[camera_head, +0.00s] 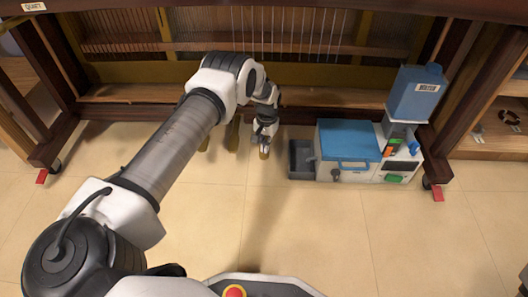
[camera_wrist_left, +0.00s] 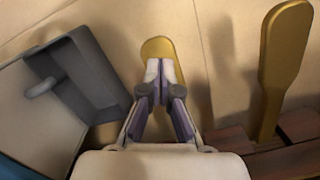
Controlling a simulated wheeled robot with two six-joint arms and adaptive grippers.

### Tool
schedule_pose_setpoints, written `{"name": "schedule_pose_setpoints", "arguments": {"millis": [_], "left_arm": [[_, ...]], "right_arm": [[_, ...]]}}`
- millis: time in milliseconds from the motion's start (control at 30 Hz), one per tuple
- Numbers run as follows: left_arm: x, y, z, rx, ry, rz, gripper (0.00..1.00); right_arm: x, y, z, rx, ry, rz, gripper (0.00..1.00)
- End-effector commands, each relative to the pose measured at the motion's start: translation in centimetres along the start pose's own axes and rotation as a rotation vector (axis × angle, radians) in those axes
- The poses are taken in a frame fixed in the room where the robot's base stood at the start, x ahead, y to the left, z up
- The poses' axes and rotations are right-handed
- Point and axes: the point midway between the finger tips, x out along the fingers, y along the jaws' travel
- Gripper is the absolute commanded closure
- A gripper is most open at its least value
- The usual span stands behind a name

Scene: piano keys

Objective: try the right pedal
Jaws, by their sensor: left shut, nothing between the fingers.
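The right pedal (camera_head: 264,155) is a gold lever low at the front of the piano. My left gripper (camera_head: 265,138) is shut and empty, right over it, and hides most of it. In the left wrist view the closed fingertips (camera_wrist_left: 165,72) overlap the rounded end of the right pedal (camera_wrist_left: 158,46). I cannot tell whether they touch it. The middle pedal (camera_head: 234,137) stands to the left in the head view, and at the right of the wrist view (camera_wrist_left: 283,55). The left pedal (camera_head: 206,135) is partly behind my arm. My right gripper is not in view.
A grey open bin (camera_head: 301,160) stands close to the right of my left gripper, joined to a blue-lidded machine (camera_head: 347,139). A blue tank (camera_head: 416,94) rises behind it. The piano's wooden underside (camera_head: 340,96) is behind the pedals. The tiled floor (camera_head: 310,230) in front is clear.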

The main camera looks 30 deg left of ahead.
Motion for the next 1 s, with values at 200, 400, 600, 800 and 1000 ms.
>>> {"name": "schedule_pose_setpoints", "arguments": {"millis": [200,400,600,800,1000], "left_arm": [[0.3,0.1,-0.4,0.000,-0.001,0.000,1.00],[-1.2,0.0,-2.7,0.001,-0.001,-0.001,1.00],[-1.3,0.0,-2.8,0.001,-0.003,0.000,1.00],[-2.1,0.0,-2.8,0.000,-0.002,0.000,1.00],[-6.1,0.1,-2.9,-0.001,0.001,0.001,1.00]], "right_arm": [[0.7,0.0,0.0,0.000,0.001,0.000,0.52],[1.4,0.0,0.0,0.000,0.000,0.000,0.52],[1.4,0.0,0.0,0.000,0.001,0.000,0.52],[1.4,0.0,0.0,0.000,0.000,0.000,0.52],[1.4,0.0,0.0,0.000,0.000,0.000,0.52]]}}
